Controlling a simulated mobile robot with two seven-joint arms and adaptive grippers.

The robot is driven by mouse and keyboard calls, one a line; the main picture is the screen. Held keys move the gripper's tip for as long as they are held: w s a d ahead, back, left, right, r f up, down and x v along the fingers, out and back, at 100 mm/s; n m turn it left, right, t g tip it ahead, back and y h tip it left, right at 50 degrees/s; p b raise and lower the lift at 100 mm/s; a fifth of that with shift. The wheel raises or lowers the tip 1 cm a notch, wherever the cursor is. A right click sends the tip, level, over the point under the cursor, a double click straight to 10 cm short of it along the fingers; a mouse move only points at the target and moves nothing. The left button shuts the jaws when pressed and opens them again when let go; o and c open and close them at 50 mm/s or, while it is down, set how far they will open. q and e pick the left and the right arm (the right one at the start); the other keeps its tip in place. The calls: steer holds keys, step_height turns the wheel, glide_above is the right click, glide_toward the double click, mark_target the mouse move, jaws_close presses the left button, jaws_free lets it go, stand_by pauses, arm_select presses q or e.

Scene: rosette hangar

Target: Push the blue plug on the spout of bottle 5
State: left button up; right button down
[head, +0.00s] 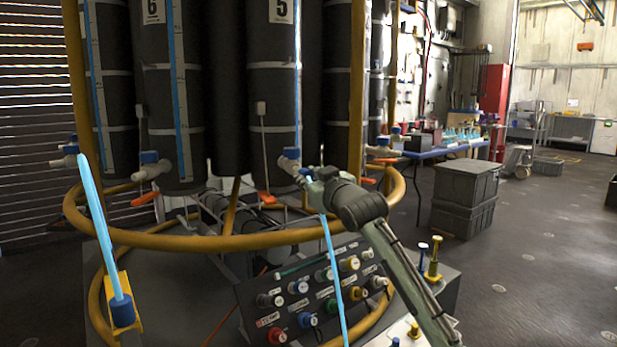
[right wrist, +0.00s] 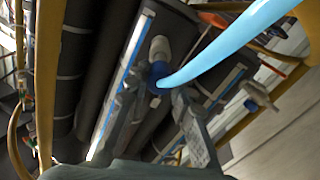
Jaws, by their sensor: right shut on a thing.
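Bottle 5 (head: 272,95), a tall dark cylinder with a "5" label, stands in a yellow frame in the head view. Its white spout (head: 288,165) sticks out low on the right side, below a blue valve cap. My right gripper (head: 308,176) is at the spout's mouth, shut on the blue plug (head: 304,171). In the right wrist view the blue plug (right wrist: 158,73) is between the fingers, against or very near the white spout (right wrist: 160,47); I cannot tell how far on it is. A light blue tube (right wrist: 225,48) runs from the plug. My left gripper is not in view.
Bottle 6 (head: 168,90) stands to the left. A yellow ring rail (head: 215,239) passes in front, above a button panel (head: 318,290). Another light blue tube (head: 95,215) stands at left in a blue-and-yellow holder. Grey crates (head: 465,180) stand right; the floor beyond is open.

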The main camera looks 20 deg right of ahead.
steer(key=shift+w, duration=0.4)
steer(key=c, duration=1.2)
jaws_free()
steer(key=shift+s, duration=0.1)
steer(key=s, duration=0.8)
steer(key=s+d, duration=0.1)
steer(key=s, duration=0.2)
steer(key=shift+s, duration=0.4)
